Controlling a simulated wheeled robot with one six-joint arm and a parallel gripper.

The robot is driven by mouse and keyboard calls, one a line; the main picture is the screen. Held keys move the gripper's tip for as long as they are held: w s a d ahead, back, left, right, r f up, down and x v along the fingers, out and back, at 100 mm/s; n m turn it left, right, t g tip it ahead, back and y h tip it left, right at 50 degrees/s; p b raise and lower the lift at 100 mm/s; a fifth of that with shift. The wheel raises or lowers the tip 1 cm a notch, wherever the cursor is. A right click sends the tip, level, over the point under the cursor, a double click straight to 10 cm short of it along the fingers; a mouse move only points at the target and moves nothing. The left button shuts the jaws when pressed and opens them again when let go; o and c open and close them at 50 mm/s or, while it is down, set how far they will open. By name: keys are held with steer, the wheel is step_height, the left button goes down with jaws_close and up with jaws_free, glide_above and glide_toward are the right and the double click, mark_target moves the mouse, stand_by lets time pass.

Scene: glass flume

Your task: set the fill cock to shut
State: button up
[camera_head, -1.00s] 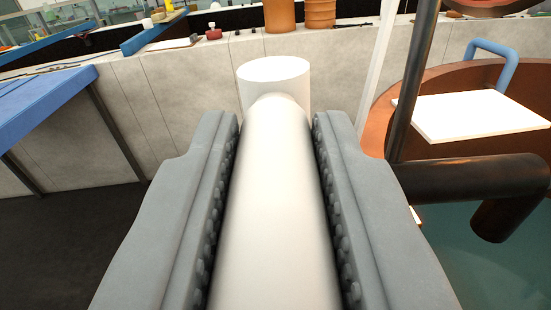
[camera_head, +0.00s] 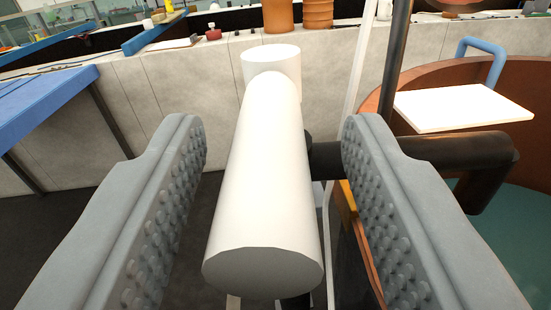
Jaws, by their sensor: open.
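A thick white bar (camera_head: 262,180), which looks like the lever of the fill cock, lies between the fingers of my gripper (camera_head: 275,135). Its near end is a flat round face, and its far end meets a short white upright cylinder (camera_head: 271,65). My gripper is open, with a clear gap between the bar and each studded grey finger. A dark pipe (camera_head: 420,155) runs right from behind the bar and bends down over the tank. The cock's body is mostly hidden below the bar.
A round brown tank (camera_head: 408,84) with teal water stands at the right, with a white board (camera_head: 464,106) and a blue bent tube (camera_head: 484,56) at its rim. A dark upright post (camera_head: 396,60) rises beside it. A blue bench (camera_head: 45,110) stands left.

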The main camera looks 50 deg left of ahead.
steer(key=v, duration=1.4)
steer(key=shift+s+d, duration=0.2)
steer(key=shift+d, duration=0.05)
steer(key=s+a+r+m+t+h, duration=0.4)
steer(key=s+a+r+t+h, duration=0.3)
steer(key=s+a+r+t, duration=0.35)
steer(key=s+a+f+m+g+h, duration=0.2)
steer(key=s+a+f+h, duration=0.1)
steer(key=s+f, duration=0.6)
steer(key=s+a+f+m+g+h, duration=0.2)
steer(key=s+a+f+g+h, duration=0.1)
steer(key=s+f, duration=0.7)
steer(key=shift+a+f+m+h, duration=0.3)
steer(key=shift+f+m, duration=0.1)
steer(key=shift+f, duration=0.25)
stand_by(1.3)
